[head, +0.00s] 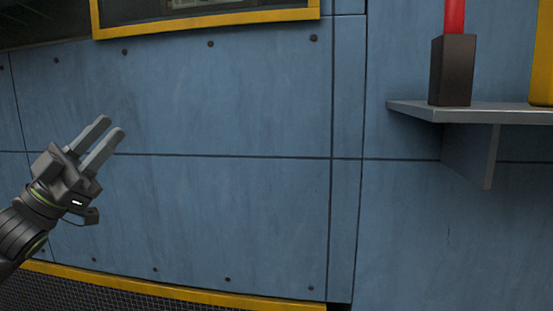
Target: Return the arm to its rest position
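My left gripper (112,127) is at the left of the head view, with its arm coming in from the left edge. Its two grey fingers point up and to the right, with a narrow gap between them. Nothing is between the fingers, and the gripper is in front of the blue wall. I cannot tell how far it is from the wall. My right gripper is not in view.
A grey shelf (470,114) juts from the blue panelled wall (250,105) at the right. A dark block (453,72) with a red piece (454,16) above it stands there, beside a yellow object (543,55). A yellow frame (205,22) is at the top left.

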